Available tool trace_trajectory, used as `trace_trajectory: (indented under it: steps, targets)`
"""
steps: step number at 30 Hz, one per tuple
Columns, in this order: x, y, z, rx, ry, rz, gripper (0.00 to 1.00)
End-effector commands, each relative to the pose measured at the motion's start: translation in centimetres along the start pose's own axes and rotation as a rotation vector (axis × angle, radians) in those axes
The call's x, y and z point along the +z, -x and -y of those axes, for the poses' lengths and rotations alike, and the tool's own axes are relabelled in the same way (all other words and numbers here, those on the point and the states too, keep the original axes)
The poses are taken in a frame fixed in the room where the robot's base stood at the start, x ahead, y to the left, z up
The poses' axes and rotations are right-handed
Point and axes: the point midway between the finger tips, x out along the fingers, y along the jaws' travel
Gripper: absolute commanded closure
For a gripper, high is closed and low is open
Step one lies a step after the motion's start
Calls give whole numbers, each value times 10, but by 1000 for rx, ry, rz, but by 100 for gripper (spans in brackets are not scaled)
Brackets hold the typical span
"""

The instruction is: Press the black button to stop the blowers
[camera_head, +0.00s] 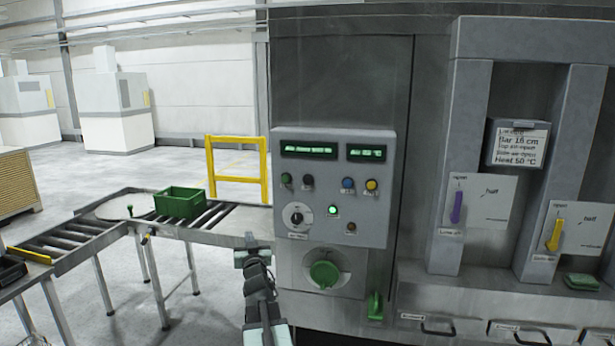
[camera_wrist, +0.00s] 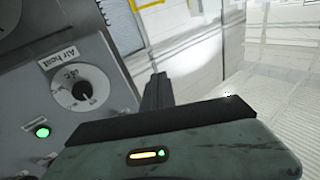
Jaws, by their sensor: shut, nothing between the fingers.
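A grey control panel (camera_head: 320,150) on the machine carries a row of buttons: a green one (camera_head: 286,178), a dark, seemingly black one (camera_head: 308,182), a blue one (camera_head: 348,185) and a yellow one (camera_head: 371,185). Their labels are too small to read. My gripper (camera_head: 251,240) is shut and empty, below and left of the panel, apart from the buttons. In the wrist view my gripper (camera_wrist: 160,82) points past the panel's edge, beside the black "Air heat" dial (camera_wrist: 82,90) and a lit green lamp (camera_wrist: 41,131). The black button cannot be identified there.
A large green knob (camera_head: 324,274) sits below the panel. A roller conveyor (camera_head: 205,225) with a green crate (camera_head: 180,203) stands at left, before a yellow rail (camera_head: 237,170). Purple (camera_head: 456,208) and yellow (camera_head: 555,235) levers are at right.

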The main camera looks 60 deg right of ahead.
Motion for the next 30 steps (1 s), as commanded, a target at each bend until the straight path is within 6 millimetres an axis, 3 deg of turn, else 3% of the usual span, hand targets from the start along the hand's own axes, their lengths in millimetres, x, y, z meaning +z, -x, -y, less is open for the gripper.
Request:
trace_trajectory:
  steps: [1, 6, 9, 12, 19, 30]
  targets:
    - [-30, -2, -28, 11, 4, -77, 100]
    - [-109, 12, -99, 0, 29, -329, 100]
    - [-140, 26, -126, -18, 50, -434, 100]
    - [-158, 37, -140, -36, 66, -498, 100]
    - [-165, 44, -146, -47, 73, -532, 100]
    - [-164, 37, -150, -46, 73, -530, 100]
